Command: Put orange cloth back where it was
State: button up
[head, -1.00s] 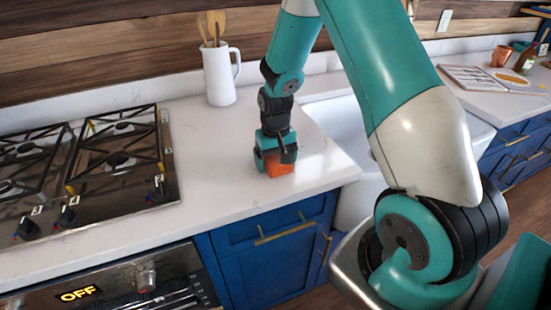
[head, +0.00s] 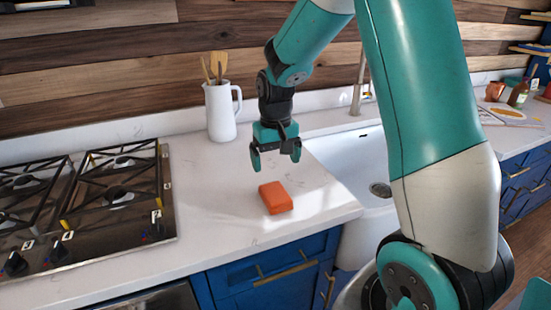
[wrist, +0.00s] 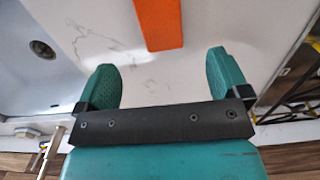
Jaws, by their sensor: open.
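The orange cloth (head: 275,197) is a folded, block-like piece lying on the white countertop, between the stove and the sink. In the wrist view the orange cloth (wrist: 159,22) shows at the top, ahead of the fingertips and cut off by the frame edge. My gripper (head: 275,160) is open and empty above the counter, behind and above the cloth and apart from it. In the wrist view its two teal fingers (wrist: 172,75) stand wide with only bare countertop between them.
A gas stove (head: 95,205) is on the left. A white pitcher (head: 221,112) with wooden utensils stands at the back. The white sink (head: 345,170) is to the right, with a faucet (head: 361,85) behind it. Counter around the cloth is clear.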

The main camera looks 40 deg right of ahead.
jog(key=s+a+r+n+y, duration=0.2)
jog(key=s+a+r+n, duration=0.3)
jog(key=s+a, duration=0.6)
jog(key=s+a+r+n+y, duration=0.2)
jog(key=s+a+r+n, duration=0.3)
jog(key=s+a, duration=0.6)
jog(key=shift+a, duration=0.25)
